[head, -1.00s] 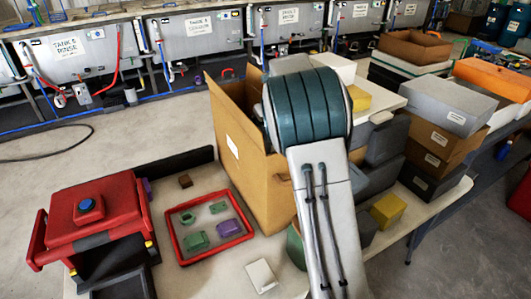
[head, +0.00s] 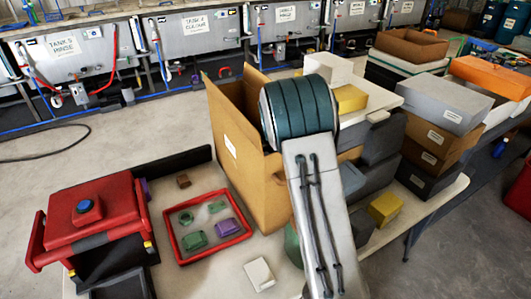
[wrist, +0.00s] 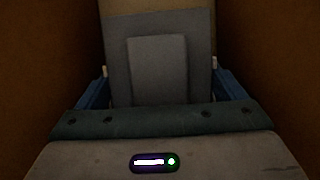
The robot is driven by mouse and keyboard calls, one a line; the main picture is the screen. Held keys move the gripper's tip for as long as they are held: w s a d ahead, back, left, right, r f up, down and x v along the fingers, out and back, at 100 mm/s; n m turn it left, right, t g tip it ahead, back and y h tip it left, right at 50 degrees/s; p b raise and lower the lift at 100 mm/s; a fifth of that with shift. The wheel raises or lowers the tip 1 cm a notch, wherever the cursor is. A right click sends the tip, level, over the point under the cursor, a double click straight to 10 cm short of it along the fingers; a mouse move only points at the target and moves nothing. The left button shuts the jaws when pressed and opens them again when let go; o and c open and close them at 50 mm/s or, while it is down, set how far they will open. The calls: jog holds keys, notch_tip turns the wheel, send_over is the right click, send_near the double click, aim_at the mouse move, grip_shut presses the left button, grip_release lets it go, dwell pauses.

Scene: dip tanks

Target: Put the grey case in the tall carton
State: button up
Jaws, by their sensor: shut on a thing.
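The tall carton (head: 262,185) is brown cardboard with open flaps and a white label, standing upright on the table. My arm reaches over it from the front and hides much of its opening and right side. In the wrist view brown carton walls (wrist: 45,60) rise on the left and right. The grey case (wrist: 120,65), a flat slab with a raised lighter panel, sits between the blue fingers of my gripper (wrist: 158,80), which is shut on it. The case's far end and what lies beneath it are hard to see. The gripper and case are hidden in the head view.
A red tray (head: 178,250) with green and purple pieces and a red machine (head: 95,215) stand left of the carton. Grey bins (head: 380,140), a yellow box (head: 386,208) and stacked boxes (head: 440,135) crowd the right. A white card (head: 259,274) lies in front.

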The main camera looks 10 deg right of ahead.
jog(key=o, duration=0.8)
jog(key=shift+f, duration=0.1)
jog(key=shift+c, duration=0.2)
jog(key=shift+s+r, duration=0.1)
jog(key=shift+r, duration=0.45)
jog(key=b+v, duration=0.1)
jog(key=v, duration=1)
jog(key=shift+s+d, duration=0.1)
